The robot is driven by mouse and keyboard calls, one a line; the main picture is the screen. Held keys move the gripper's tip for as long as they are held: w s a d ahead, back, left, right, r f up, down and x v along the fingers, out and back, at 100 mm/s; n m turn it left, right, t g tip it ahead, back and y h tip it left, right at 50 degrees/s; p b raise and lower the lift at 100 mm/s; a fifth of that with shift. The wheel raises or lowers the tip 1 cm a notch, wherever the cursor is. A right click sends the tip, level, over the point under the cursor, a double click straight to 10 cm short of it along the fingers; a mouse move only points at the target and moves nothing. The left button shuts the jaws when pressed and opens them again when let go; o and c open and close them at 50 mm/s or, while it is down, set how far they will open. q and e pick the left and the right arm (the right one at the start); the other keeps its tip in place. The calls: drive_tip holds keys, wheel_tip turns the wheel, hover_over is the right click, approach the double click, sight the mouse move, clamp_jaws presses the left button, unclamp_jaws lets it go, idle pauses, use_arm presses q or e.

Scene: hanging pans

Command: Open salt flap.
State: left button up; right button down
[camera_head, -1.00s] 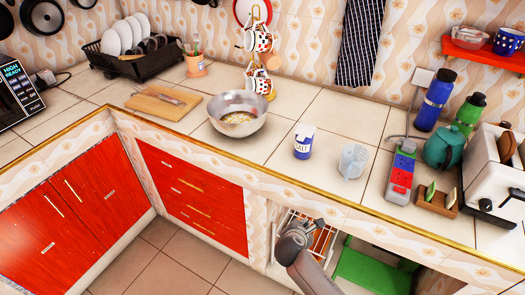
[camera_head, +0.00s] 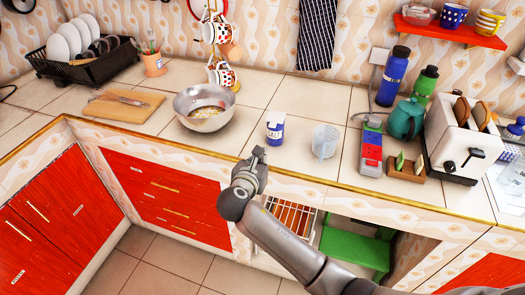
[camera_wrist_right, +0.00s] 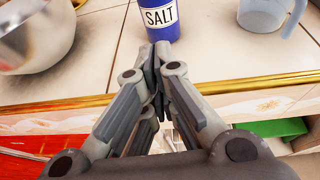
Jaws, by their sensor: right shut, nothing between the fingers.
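The salt container (camera_head: 275,128) is a small blue and white tub standing upright on the tiled counter. In the right wrist view its blue body with the SALT label (camera_wrist_right: 160,17) shows at the top, and its lid and flap are cut off by the frame edge. In the head view the flap is too small to make out. My right gripper (camera_head: 258,153) is shut and empty, in front of the salt near the counter's front edge. Its closed fingertips (camera_wrist_right: 156,52) appear just below the salt in the wrist view; I cannot tell whether they touch it. My left gripper is not in view.
A metal bowl (camera_head: 205,108) stands left of the salt and a clear measuring cup (camera_head: 325,142) right of it. A red and grey box (camera_head: 371,150), a teapot (camera_head: 405,119) and a toaster (camera_head: 461,141) stand further right. The counter behind the salt is clear.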

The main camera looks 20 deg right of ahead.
sight(275, 119)
drive_tip(key=x, duration=0.8)
drive_tip(key=shift+w+d+f, duration=0.15)
drive_tip(key=shift+w+d, duration=0.05)
drive_tip(key=shift+w, duration=0.05)
wheel_tip(275, 119, up, 3)
drive_tip(key=shift+r+p, duration=0.15)
drive_tip(key=shift+p, duration=0.8)
drive_tip(key=shift+r, duration=0.35)
drive_tip(key=shift+f, duration=0.1)
